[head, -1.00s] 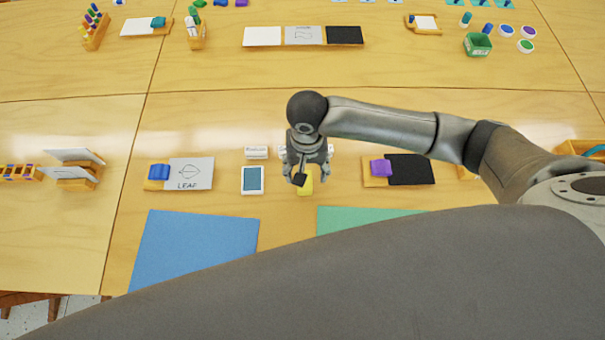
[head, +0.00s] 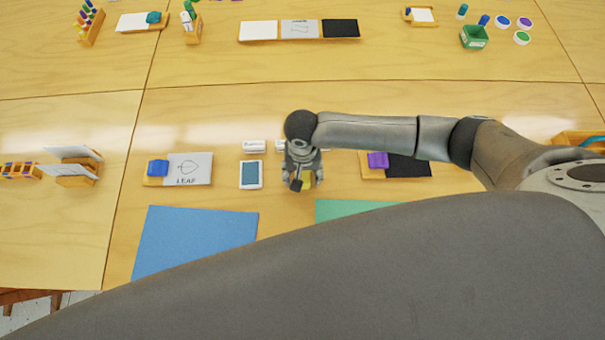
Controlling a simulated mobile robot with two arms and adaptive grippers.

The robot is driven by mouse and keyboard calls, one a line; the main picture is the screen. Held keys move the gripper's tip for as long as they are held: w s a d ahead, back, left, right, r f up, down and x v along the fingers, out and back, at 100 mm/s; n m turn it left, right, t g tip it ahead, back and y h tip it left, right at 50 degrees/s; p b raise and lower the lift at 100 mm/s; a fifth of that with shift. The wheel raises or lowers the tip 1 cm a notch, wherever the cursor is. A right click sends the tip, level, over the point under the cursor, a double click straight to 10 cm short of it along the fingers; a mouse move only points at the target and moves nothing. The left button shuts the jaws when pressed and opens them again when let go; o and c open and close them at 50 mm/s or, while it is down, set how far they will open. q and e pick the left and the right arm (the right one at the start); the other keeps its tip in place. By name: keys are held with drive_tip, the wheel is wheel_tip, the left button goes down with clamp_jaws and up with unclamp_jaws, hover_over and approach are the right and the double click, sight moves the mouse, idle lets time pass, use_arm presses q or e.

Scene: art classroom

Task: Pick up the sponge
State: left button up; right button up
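The yellow sponge (head: 307,181) is on the wooden table in the middle, partly hidden by my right gripper. My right gripper (head: 299,184) points down right at the sponge, with its fingers in front of and beside it. The fingers and the sponge overlap in this view. I cannot tell whether the fingers are closed on it or whether it still rests on the table. My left gripper is not in view.
A white-framed blue card (head: 251,175) lies just left of the gripper. A purple block (head: 377,160) on a tray with a black card (head: 409,166) is to the right. A blue mat (head: 195,240) and a green mat (head: 345,208) lie nearer. White blocks (head: 254,146) stand behind.

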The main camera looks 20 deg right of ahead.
drive_tip(key=c, duration=0.7)
drive_tip(key=shift+r, duration=0.1)
drive_tip(key=shift+r, duration=0.55)
drive_tip(key=s+a+r, duration=0.1)
drive_tip(key=s+r, duration=0.3)
drive_tip(key=s+a+r, duration=0.1)
drive_tip(key=s+r, duration=0.3)
drive_tip(key=s, duration=0.1)
drive_tip(key=s+a+r, duration=0.1)
drive_tip(key=s+r, duration=0.2)
drive_tip(key=s, duration=0.1)
drive_tip(key=shift+s+r+b, duration=0.35)
drive_tip(key=shift+s+r, duration=0.05)
